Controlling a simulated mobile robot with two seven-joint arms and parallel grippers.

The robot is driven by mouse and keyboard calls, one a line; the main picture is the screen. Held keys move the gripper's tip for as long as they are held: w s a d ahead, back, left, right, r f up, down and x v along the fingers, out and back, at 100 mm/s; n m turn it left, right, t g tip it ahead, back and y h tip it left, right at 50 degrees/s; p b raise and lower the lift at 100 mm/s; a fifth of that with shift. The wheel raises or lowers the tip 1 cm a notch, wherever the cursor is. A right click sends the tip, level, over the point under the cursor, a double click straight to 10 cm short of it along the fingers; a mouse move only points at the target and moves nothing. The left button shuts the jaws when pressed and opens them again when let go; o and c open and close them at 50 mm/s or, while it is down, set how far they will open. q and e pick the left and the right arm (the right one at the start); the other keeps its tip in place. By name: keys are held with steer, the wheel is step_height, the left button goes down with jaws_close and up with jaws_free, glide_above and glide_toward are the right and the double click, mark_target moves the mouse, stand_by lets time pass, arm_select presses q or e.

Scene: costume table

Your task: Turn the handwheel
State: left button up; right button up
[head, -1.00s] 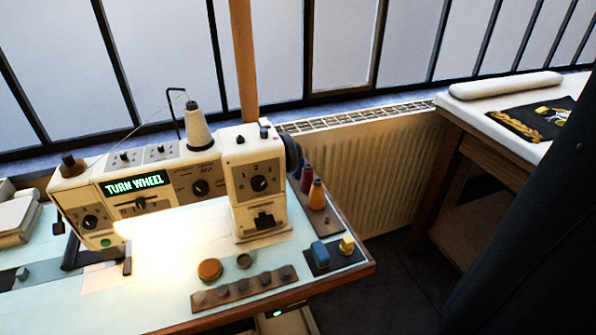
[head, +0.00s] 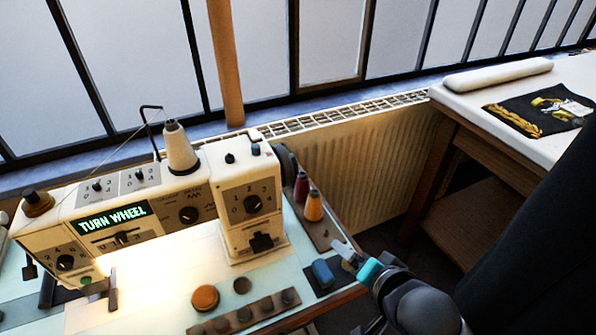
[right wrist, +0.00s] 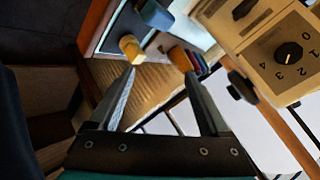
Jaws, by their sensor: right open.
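The handwheel (head: 284,160) is a dark round wheel on the right end of the cream sewing machine (head: 238,208), partly hidden behind the machine's end housing. The machine's display (head: 113,217) reads "TURN WHEEL" in green. In the right wrist view a dark round part (right wrist: 242,87) on the machine's side looks like the handwheel, to the right of my fingers. My right gripper (head: 343,247) is over the table's right edge, in front of and to the right of the wheel, apart from it. In its wrist view the gripper (right wrist: 160,74) is open and empty. My left gripper is not in view.
Orange (head: 313,206) and dark red (head: 301,187) thread spools stand right of the machine, near the wheel. A blue block (head: 323,272) lies close to my right gripper. A yellow block (right wrist: 131,48) shows by one fingertip. A radiator (head: 350,170) stands behind; a white-topped table is at right.

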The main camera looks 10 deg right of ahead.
steer(key=w+a+r+m+t+y, duration=0.35)
steer(key=r+m, duration=0.35)
steer(key=r, duration=0.5)
steer(key=b, duration=0.2)
glide_toward(297, 167)
steer(key=x, duration=0.3)
steer(key=shift+t, duration=0.35)
steer(key=x, duration=0.5)
steer(key=shift+w+a+f+b, duration=0.1)
steer(key=shift+f+b, duration=0.15)
steer(key=shift+b, duration=0.15)
steer(key=shift+w+a+f, duration=0.15)
steer(key=shift+w+a, duration=0.1)
steer(key=shift+w, duration=0.4)
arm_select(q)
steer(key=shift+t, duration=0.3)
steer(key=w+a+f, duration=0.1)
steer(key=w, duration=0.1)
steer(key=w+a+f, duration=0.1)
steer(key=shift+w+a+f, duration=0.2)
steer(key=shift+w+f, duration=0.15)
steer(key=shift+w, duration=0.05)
arm_select(e)
steer(key=shift+c, duration=0.3)
steer(key=c, duration=0.6)
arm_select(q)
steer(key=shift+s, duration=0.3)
arm_select(e)
jaws_close()
